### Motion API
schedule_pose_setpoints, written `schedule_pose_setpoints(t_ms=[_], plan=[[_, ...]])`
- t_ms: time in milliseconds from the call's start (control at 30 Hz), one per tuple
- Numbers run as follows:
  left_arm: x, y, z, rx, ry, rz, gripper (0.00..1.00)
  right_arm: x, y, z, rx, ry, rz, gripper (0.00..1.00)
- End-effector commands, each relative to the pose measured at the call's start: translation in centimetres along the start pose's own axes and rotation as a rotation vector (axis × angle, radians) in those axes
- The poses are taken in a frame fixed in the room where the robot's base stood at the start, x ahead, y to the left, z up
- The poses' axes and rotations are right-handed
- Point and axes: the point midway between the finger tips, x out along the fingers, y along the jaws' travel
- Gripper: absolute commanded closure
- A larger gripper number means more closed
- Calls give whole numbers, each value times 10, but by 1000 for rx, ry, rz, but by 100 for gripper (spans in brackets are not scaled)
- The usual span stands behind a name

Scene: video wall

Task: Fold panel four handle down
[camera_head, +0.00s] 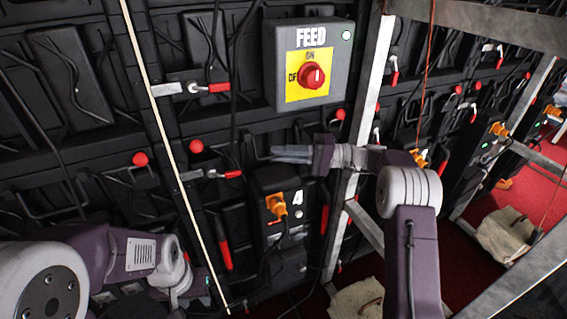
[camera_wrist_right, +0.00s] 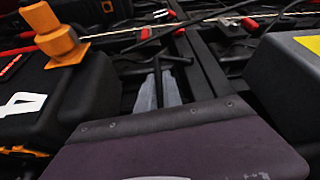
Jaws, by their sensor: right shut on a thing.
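The box marked 4 (camera_head: 291,225), with an orange plug (camera_head: 276,206), sits on the back of the dark video wall, and its white 4 (camera_wrist_right: 22,105) shows at the left in the right wrist view. My right gripper (camera_head: 275,154) reaches leftward just above this box. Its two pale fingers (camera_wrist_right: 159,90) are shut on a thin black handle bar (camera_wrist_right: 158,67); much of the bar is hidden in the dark. My left gripper (camera_head: 203,289) is low at the left, dark and partly hidden behind its wrist, so its jaws cannot be read.
A grey FEED box (camera_head: 340,63) with a red knob (camera_head: 311,76) is above my right gripper. A pale cord (camera_head: 158,115) runs diagonally between my arms. Red-handled latches (camera_head: 219,87) dot the wall. A metal frame post (camera_head: 360,110) stands close to my right arm.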

Motion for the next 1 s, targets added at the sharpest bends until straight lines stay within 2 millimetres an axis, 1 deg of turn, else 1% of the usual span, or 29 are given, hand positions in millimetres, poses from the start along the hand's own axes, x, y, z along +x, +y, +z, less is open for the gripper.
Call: schedule_pose_setpoints(t_ms=[33,200,767,800,833,867,1000], plan=[[6,0,1,0,0,0,64,0,6,0,-12,-3,-4,100],[12,0,1,0,0,0,64,1,6,-2,-54,-4,-22,100],[13,0,1,0,0,0,64,2,4,-4,-75,-3,-31,100],[13,0,1,0,0,0,64,2,4,-4,-75,-4,-30,79],[13,0,1,0,0,0,64,2,4,-4,-75,-3,-31,71],[13,0,1,0,0,0,64,2,4,-4,-75,-3,-31,68],[13,0,1,0,0,0,64,2,4,-4,-76,-3,-32,68]])
